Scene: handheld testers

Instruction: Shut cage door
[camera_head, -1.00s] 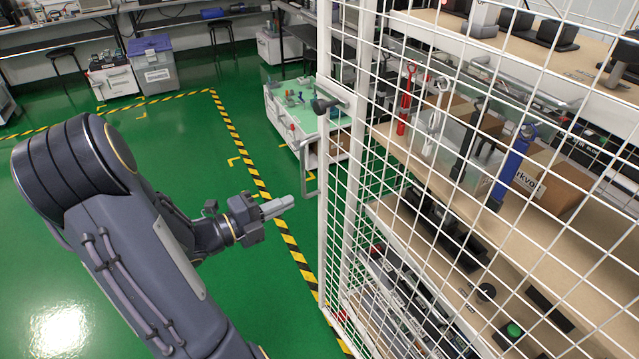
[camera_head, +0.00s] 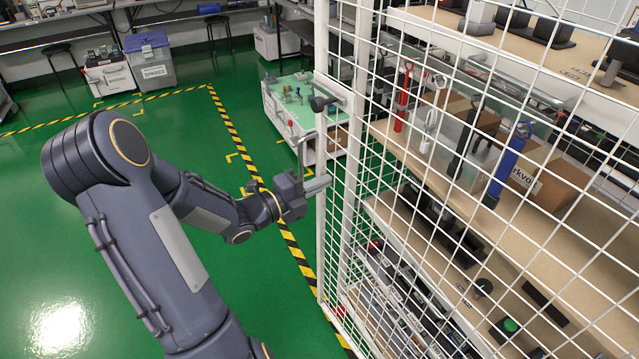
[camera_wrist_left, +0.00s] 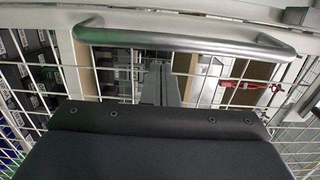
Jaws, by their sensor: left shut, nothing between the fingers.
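The cage door (camera_head: 322,240) is a white wire-mesh panel at the left front of the shelving cage. I cannot tell how wide its gap is. Its grey bar handle (camera_head: 301,150) stands off the white door edge; it also spans the top of the left wrist view (camera_wrist_left: 190,38). My left gripper (camera_head: 319,184) is shut and empty at the handle's lower part, partly hiding it. Its fingers (camera_wrist_left: 160,82) point at the mesh just below the handle in the left wrist view; I cannot tell whether they touch. My right gripper is out of view.
A dark knob (camera_head: 319,104) is on the cage's front above the handle. Shelves with tools and a cardboard box (camera_head: 550,190) stand behind the mesh. A small green-topped bench (camera_head: 290,105) stands behind.

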